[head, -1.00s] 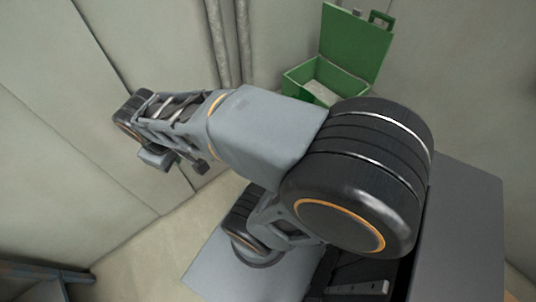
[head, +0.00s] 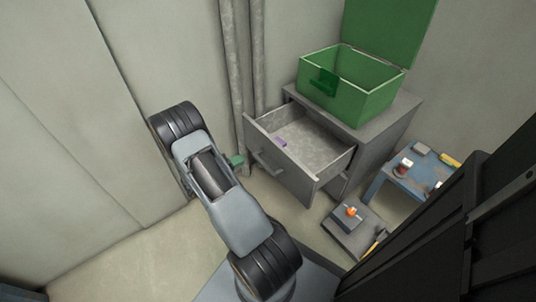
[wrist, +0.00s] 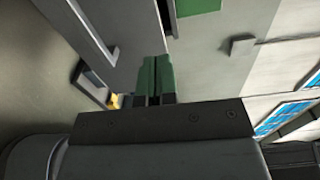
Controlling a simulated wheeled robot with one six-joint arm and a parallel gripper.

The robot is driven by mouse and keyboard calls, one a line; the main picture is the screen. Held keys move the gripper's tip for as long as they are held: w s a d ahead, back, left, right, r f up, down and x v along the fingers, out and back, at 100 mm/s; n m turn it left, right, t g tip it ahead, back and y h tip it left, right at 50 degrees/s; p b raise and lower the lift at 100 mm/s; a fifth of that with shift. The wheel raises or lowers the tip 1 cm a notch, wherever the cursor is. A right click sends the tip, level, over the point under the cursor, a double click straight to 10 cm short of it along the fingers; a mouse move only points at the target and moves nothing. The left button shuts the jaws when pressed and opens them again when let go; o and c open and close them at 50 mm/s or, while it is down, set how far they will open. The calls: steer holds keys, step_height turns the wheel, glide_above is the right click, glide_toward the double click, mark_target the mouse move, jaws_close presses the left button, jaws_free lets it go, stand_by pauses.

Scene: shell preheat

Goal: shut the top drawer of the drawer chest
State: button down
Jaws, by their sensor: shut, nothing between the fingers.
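The grey drawer chest (head: 377,137) stands right of centre in the head view. Its top drawer (head: 320,184) is pulled well out, with a small purple item (head: 280,142) inside. The drawer's bar handle (head: 266,164) is on its front and a bar handle also shows at the upper left in the wrist view (wrist: 92,30). My gripper (head: 238,160) is left of the drawer front, near the handle; contact cannot be told. In the wrist view, its green fingers (wrist: 156,78) are together and empty, pointing towards grey surfaces.
An open green box (head: 350,100) sits on the chest. A low stand with an orange-topped item (head: 351,212) is on the floor in front, and a blue table (head: 420,176) with small things is at right. Pipes (head: 240,80) run up the wall behind the drawer.

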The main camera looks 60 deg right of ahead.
mark_target(273, 143)
steer(key=shift+n, duration=0.3)
steer(key=b+x, duration=0.1)
steer(key=x, duration=0.3)
steer(key=b+x, duration=0.2)
steer(key=x, duration=0.2)
steer(key=f+b+x, duration=0.1)
steer(key=x, duration=0.3)
steer(key=shift+d+b, duration=0.35)
steer(key=shift+d, duration=0.05)
steer(key=shift+s+d+r, duration=0.1)
steer(key=shift+s+d, duration=0.15)
steer(key=shift+d, duration=0.45)
steer(key=shift+d, duration=0.1)
